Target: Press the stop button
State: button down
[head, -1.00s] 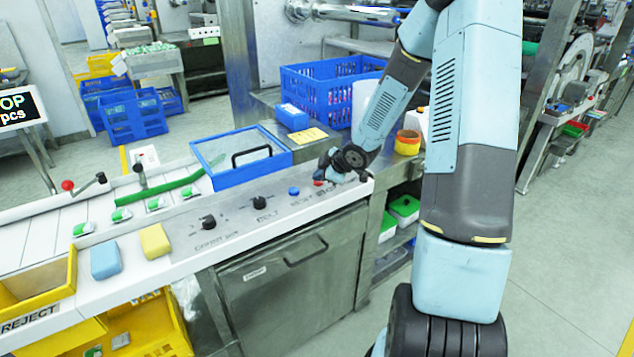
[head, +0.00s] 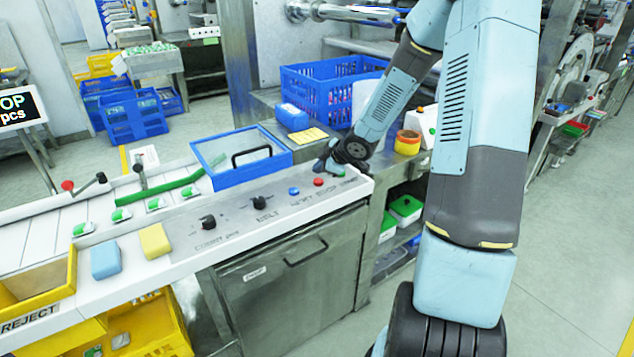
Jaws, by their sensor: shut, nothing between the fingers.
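My gripper (head: 326,170) is shut and empty, just behind the red button in the picture. The fingertips are small and dark, partly hidden by the wrist. They look apart from the button, though the exact gap cannot be told.
Two black knobs (head: 259,202) (head: 208,222) stand left on the panel. A cut-off display (head: 18,108) reads "OP" and "pcs".

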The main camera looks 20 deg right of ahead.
aim_at(321, 182)
jog(key=shift+r, duration=1.95)
jog(key=shift+r, duration=0.2)
jog(key=s+d+r+m+h, duration=0.4)
jog(key=s+r+m+h, duration=0.45)
jog(key=s+r, duration=0.75)
jog(key=s+a+r+m+y, duration=0.1)
jog(key=s+m, duration=0.1)
jog(key=s, duration=0.4)
jog(key=s+a+r+m+g+y, duration=0.1)
jog(key=s+a+r+m, duration=0.1)
jog(key=s, duration=0.5)
jog(key=s+a+r+m+g+y, duration=0.1)
jog(key=s+r+m+y, duration=0.1)
jog(key=s, duration=0.5)
jog(key=shift+a+r, duration=0.2)
jog(key=shift+a, duration=0.2)
